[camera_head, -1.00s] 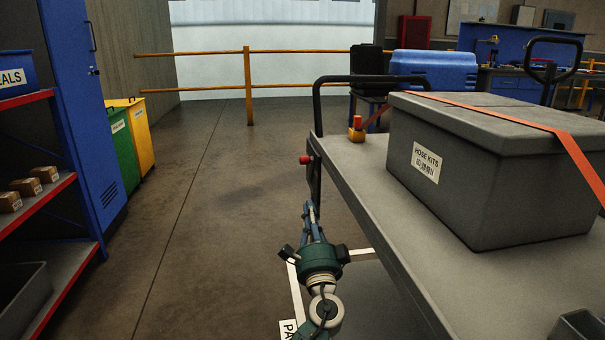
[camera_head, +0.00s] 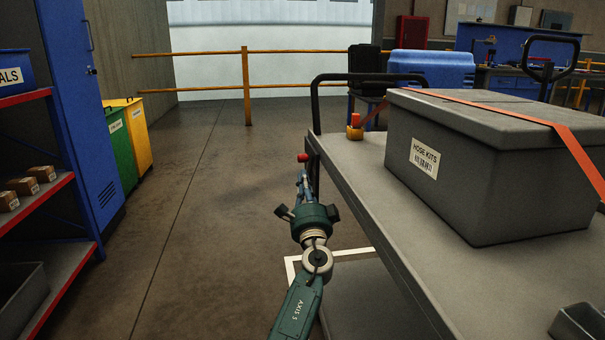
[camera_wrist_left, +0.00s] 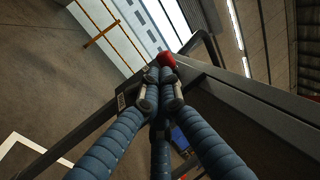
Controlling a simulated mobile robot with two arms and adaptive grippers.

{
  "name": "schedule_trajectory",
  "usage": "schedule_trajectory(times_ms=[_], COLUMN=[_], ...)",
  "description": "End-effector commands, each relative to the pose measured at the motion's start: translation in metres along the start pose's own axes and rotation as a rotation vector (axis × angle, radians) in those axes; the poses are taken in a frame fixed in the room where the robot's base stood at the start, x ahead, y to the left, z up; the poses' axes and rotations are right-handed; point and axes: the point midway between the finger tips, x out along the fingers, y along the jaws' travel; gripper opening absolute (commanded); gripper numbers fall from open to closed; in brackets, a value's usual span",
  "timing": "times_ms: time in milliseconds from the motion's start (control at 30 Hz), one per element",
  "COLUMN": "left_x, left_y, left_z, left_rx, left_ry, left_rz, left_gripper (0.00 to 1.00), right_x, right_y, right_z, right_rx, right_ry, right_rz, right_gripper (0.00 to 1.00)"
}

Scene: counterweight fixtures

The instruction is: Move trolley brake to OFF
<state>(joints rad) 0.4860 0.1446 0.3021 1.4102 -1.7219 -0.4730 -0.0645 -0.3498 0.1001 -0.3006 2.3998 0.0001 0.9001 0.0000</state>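The trolley (camera_head: 400,240) stands at the right with a grey deck and a black push handle (camera_head: 316,98). My left gripper (camera_head: 302,174) is just below the knob in the head view. In the left wrist view its blue fingers (camera_wrist_left: 160,76) come together at the tips, just short of the knob. Contact cannot be told. Any OFF marking is not readable. My right gripper is out of view.
A grey HOSE KITS box (camera_head: 480,170) under an orange strap sits on the deck. Red shelving (camera_head: 50,210) and a blue cabinet (camera_head: 95,120) stand left. The floor between is open.

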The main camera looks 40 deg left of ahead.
Motion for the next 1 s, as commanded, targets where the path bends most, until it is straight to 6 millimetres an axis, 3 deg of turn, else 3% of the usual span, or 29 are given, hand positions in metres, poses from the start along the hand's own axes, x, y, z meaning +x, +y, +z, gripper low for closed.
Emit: schedule_trajectory(times_ms=[233, 700, 1000], left_x=[0.032, 0.038, 0.063], left_y=[0.001, -0.001, -0.012], left_z=[0.0, 0.0, 0.002], left_rx=[-0.001, 0.0, 0.0], left_ry=[0.0, 0.0, -0.001], left_rz=[-0.001, -0.001, -0.002], left_gripper=[0.0, 0.0, 0.0], right_x=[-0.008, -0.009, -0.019], right_y=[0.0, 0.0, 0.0], right_z=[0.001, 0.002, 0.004], right_rx=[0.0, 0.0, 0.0], right_ry=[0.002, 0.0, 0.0], right_rz=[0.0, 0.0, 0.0], right_gripper=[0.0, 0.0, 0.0])
